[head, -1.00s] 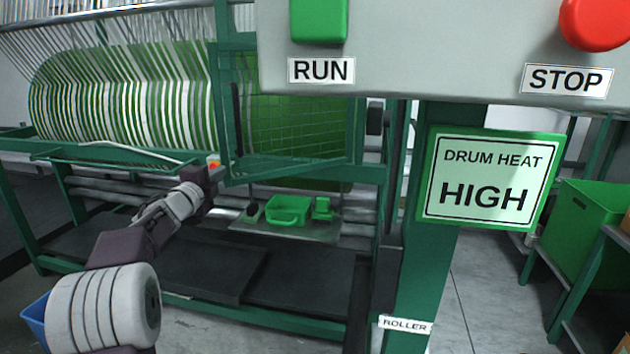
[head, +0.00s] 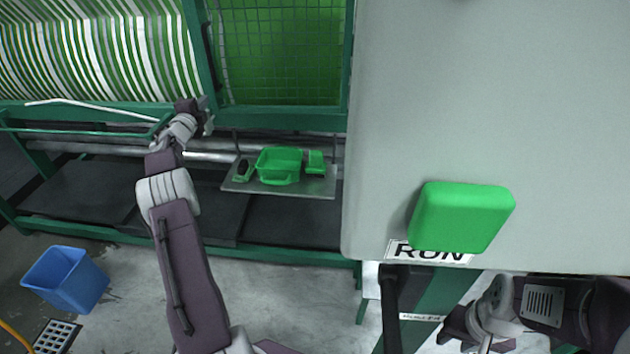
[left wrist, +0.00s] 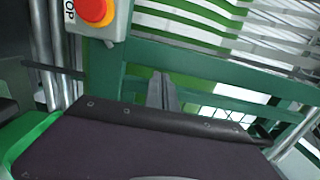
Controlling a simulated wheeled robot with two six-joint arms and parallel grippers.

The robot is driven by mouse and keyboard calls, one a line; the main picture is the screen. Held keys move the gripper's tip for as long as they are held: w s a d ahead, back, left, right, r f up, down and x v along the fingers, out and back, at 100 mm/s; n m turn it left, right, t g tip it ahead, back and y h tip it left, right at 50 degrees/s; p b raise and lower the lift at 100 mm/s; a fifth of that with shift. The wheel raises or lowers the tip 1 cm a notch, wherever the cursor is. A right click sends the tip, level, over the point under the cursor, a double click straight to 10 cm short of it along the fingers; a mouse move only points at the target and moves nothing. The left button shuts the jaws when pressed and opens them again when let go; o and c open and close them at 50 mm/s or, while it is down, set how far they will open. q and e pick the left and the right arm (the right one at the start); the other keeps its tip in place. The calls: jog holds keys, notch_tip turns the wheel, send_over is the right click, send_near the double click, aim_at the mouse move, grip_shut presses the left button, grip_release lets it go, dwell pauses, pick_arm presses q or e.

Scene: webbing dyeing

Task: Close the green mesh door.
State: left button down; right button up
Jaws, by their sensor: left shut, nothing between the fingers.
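The green mesh door (head: 275,50) is in the upper middle of the head view, in front of the green-lit drum. Its mesh looks roughly in line with the machine's green frame, but I cannot tell whether it is fully shut. My left gripper (head: 198,108) is shut and empty at the door's lower left corner; I cannot tell whether it touches. In the left wrist view its narrow fingers (left wrist: 162,92) lie in front of a green frame bar. My right gripper (head: 462,328) is at the lower right, under the control box, and its jaws are unclear.
A grey control box (head: 430,110) with a green RUN button (head: 460,217) fills the right. A metal shelf (head: 310,190) holds a green tray (head: 280,163) below the door. A blue bin (head: 66,279) stands at lower left. An orange-red button (left wrist: 94,10) is close in the left wrist view.

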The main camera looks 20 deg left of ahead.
pick_arm(q)
jog(key=shift+w+a, duration=0.1)
jog(key=shift+w, duration=0.15)
dwell(0.5)
jog(key=b+v, duration=0.4)
jog(key=v, duration=0.5)
